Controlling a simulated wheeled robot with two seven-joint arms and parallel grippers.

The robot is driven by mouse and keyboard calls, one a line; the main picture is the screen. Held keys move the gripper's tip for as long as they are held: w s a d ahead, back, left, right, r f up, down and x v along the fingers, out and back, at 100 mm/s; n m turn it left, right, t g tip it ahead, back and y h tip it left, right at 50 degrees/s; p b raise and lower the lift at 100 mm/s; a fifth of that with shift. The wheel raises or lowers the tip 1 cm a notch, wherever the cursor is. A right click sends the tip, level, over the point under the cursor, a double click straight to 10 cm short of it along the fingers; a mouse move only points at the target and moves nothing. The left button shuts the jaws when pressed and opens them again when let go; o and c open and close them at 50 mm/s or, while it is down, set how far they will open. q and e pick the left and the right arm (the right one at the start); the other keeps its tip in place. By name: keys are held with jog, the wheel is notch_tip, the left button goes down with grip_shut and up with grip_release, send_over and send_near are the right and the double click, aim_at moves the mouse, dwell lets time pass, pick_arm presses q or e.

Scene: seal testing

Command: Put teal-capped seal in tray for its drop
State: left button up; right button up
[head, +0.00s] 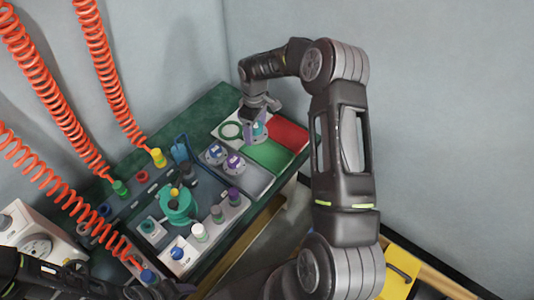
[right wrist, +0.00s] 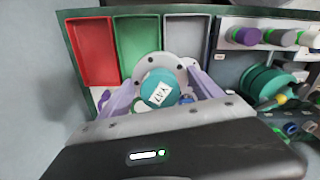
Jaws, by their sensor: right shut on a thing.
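The teal-capped seal (head: 259,128) is between the fingers of my right gripper (head: 256,132) at the back of the bench, beside the red tray (head: 290,133). In the right wrist view the teal cap (right wrist: 159,88) carries a white label, with a grey flange with holes (right wrist: 176,66) around it. The purple fingers of the right gripper (right wrist: 160,92) stand on both sides of it.
Orange coiled hoses (head: 50,90) hang at left. A dial box (head: 35,240) stands lower left.

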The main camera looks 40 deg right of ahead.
jog(key=s+d+f+n, duration=0.1)
jog(key=d+f+n, duration=0.1)
jog(key=d+f, duration=0.3)
jog(key=shift+s+d, duration=0.3)
jog(key=shift+d, duration=0.4)
jog(key=shift+f+b, duration=1.1)
jog(key=shift+f, duration=2.05)
jog(key=shift+f+b, duration=0.75)
jog(key=shift+f, duration=1.15)
